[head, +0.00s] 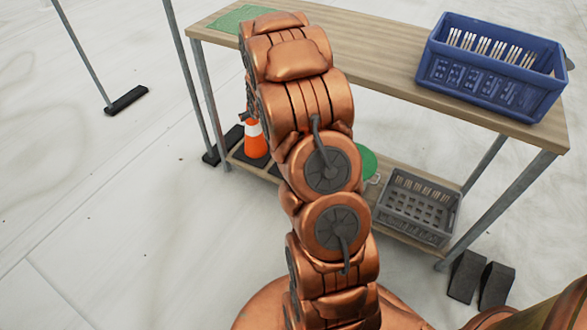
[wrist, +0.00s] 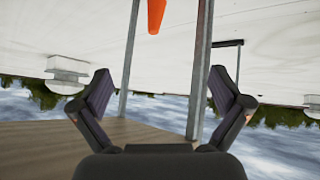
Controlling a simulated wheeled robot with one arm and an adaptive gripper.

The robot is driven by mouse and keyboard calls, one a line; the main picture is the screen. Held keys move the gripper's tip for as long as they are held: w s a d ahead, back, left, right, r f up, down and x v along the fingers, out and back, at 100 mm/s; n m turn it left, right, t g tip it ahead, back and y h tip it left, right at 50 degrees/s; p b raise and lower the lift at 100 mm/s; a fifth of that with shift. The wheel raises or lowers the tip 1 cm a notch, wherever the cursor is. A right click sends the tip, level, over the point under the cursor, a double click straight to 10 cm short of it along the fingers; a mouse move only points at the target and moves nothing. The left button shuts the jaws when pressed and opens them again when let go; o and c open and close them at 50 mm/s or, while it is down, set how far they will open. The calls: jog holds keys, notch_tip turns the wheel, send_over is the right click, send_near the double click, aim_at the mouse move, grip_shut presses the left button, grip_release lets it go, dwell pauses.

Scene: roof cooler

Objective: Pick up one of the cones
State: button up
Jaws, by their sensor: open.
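An orange cone with a white band (head: 257,141) stands upright on the lower shelf at the left end of the table, partly behind my arm in the head view. The wrist view appears upside down, and an orange cone tip (wrist: 156,13) pokes in at its top edge. My gripper (wrist: 160,72) is open, with nothing between its fingers. The cone tip is apart from the fingers, beyond them in that view. In the head view my arm hides most of the gripper. No second cone shows clearly.
A wooden table (head: 372,50) on metal legs carries a blue crate (head: 492,84) and a green mat (head: 240,18). The lower shelf holds a grey crate (head: 410,212) and a green round thing (head: 368,162). Table legs (wrist: 199,75) flank the cone tip. Floor at left is mostly clear.

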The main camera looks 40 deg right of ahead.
jog(key=w+d+f+t+h+b, duration=0.15)
jog(key=d+f+b, duration=0.3)
jog(key=f, duration=0.45)
jog(key=w+d+f+t+b, duration=0.25)
jog(key=d+f, duration=0.35)
jog(key=f, duration=0.3)
jog(key=s+d+f+m+t+h+b, duration=0.1)
jog(key=s+d+f+b, duration=0.15)
jog(key=f, duration=0.35)
jog(key=s+d+f+m+t+h+b, duration=0.1)
jog(key=s+d+f+b, duration=0.1)
jog(key=f+b, duration=0.3)
jog(key=s+d+f+m+t+h+b, duration=0.1)
jog(key=s+d+f+t+b, duration=0.1)
jog(key=f, duration=0.5)
jog(key=b+x, duration=0.3)
jog(key=x, duration=0.5)
jog(key=shift+r, duration=0.1)
jog(key=shift+c, duration=0.2)
jog(key=c, duration=1.5)
jog(key=shift+o, duration=0.2)
